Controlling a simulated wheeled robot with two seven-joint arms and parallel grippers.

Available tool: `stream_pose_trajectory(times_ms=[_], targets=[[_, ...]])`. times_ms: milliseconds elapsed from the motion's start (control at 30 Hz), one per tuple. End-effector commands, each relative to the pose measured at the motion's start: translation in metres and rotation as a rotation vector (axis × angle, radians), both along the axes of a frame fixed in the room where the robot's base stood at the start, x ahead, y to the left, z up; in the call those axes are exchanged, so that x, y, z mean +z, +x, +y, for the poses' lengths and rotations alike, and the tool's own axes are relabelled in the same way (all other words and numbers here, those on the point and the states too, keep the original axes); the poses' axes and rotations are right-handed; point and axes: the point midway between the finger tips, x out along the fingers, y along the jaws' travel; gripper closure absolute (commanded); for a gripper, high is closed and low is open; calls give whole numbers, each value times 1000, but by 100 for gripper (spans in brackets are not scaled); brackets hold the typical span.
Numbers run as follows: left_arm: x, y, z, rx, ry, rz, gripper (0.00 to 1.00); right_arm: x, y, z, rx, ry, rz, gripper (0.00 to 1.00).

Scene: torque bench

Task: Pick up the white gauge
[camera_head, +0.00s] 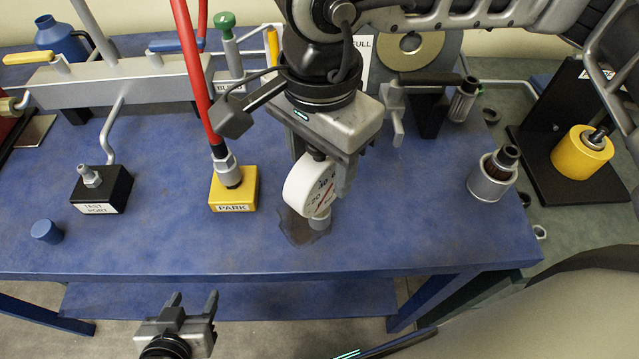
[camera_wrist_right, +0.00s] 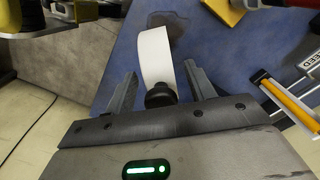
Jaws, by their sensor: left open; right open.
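The white gauge (camera_head: 308,188) stands on the blue bench (camera_head: 400,230) at a dark patch, its dial with a red needle facing front right. My right gripper (camera_head: 328,172) comes down over it from above, open, with its fingers on either side of the gauge's upper part. In the right wrist view the gauge (camera_wrist_right: 154,55) and its dark knob (camera_wrist_right: 160,94) lie between the open fingers (camera_wrist_right: 160,75), with gaps visible. My left gripper (camera_head: 190,306) is open and empty, low in front of the bench.
A yellow PARK block (camera_head: 233,190) with a red hose stands left of the gauge. A black TEST PORT block (camera_head: 102,190) and a blue cap (camera_head: 46,231) are further left. A metal filter cylinder (camera_head: 491,180) stands to the right. The bench between gauge and cylinder is clear.

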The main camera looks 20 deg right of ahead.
Motion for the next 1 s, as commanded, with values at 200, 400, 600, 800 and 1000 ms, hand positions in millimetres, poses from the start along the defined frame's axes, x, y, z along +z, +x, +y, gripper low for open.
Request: stream_pose_trajectory(times_ms=[200, 400, 600, 800, 1000], targets=[[3, 4, 1, 4, 2, -6, 46, -16, 0, 0, -1, 1, 0, 45], [1, 4, 2, 5, 3, -4, 46, -16, 0, 0, -1, 1, 0, 54], [1, 3, 2, 5, 3, -2, 46, -15, 1, 0, -1, 1, 0, 100], [0, 1, 1, 4, 3, 3, 46, -15, 1, 0, -1, 2, -2, 100], [0, 1, 1, 4, 2, 3, 46, -11, 1, 0, -1, 3, -3, 100]])
